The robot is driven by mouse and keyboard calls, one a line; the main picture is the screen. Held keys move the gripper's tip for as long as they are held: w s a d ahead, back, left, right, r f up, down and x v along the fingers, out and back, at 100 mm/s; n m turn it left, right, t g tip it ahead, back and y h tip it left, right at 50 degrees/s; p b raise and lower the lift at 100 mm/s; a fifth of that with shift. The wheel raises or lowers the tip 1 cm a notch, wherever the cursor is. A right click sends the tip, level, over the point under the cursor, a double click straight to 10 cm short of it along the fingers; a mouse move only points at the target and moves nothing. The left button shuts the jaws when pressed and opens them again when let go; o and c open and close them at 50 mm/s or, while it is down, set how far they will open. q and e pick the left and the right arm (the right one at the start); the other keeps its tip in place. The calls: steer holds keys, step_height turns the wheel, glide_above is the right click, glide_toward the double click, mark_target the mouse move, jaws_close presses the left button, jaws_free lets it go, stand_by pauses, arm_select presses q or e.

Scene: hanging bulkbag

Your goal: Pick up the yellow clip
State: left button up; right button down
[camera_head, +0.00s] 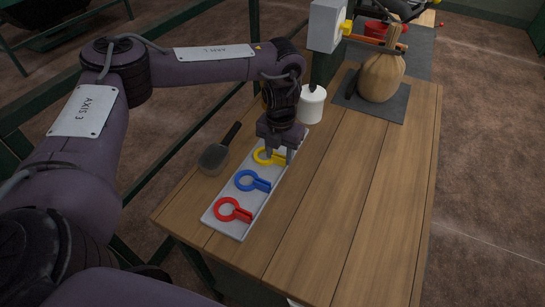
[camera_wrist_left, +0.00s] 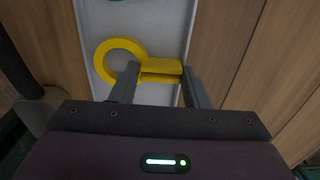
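The yellow clip (camera_head: 264,156) lies in the white tray (camera_head: 237,226), a ring with a block-like handle. In the left wrist view the clip (camera_wrist_left: 120,50) has its ring to the left and its handle between my fingers. My left gripper (camera_head: 279,154) points down over the handle end. Its fingers stand apart, one on either side of the handle, in the left wrist view (camera_wrist_left: 160,68). I cannot tell if they touch it. In the head view the gripper hides part of the handle. My right gripper is not in view.
A blue clip (camera_head: 252,181) and a red clip (camera_head: 233,210) lie nearer in the tray. A scoop (camera_head: 215,157) lies left of it. A white lidded jar (camera_head: 311,104) stands behind. A tied sack (camera_head: 380,78) stands on a dark mat. The wooden table (camera_head: 350,190) is clear at right.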

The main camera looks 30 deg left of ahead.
arm_select(q)
steer(key=c, duration=0.4)
steer(key=shift+r, duration=0.1)
steer(key=shift+c, duration=0.2)
